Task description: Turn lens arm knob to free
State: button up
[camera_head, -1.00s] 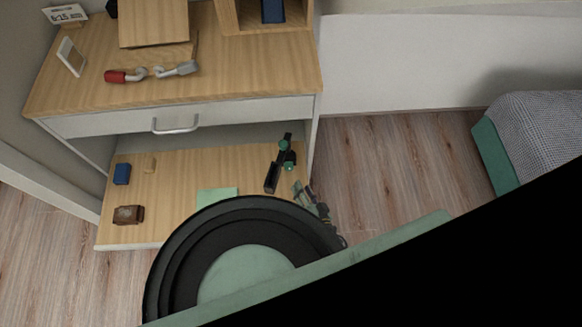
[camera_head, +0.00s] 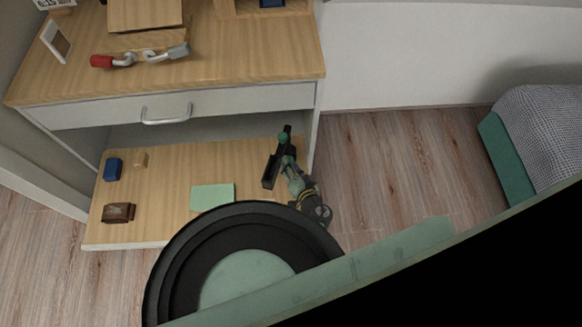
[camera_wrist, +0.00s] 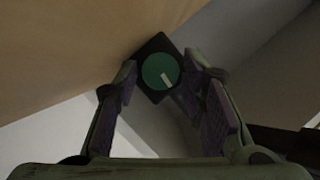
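The black lens arm (camera_head: 271,172) stands at the right end of the low wooden shelf, with a green knob (camera_head: 283,138) near its top. In the wrist view a round green knob (camera_wrist: 157,68) with a white pointer mark sits on a black square mount. Its mark points toward the lower right. My gripper (camera_wrist: 163,66) is open, one finger on each side of the knob, with visible gaps; contact cannot be seen. In the head view my gripper (camera_head: 289,168) is at the lens arm's right side and covers part of it.
The desk drawer (camera_head: 200,107) is above. A bed (camera_head: 540,140) stands right, past open floor.

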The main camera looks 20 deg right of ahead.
jog(key=shift+c, duration=0.3)
jog(key=c, duration=0.8)
jog(key=shift+a+r+n+p, duration=0.15)
jog(key=shift+r+n+p, duration=0.15)
jog(key=shift+p, duration=0.75)
jog(key=shift+f, duration=0.2)
jog(key=o, duration=0.9)
jog(key=shift+c, duration=0.2)
jog(key=shift+f, duration=0.15)
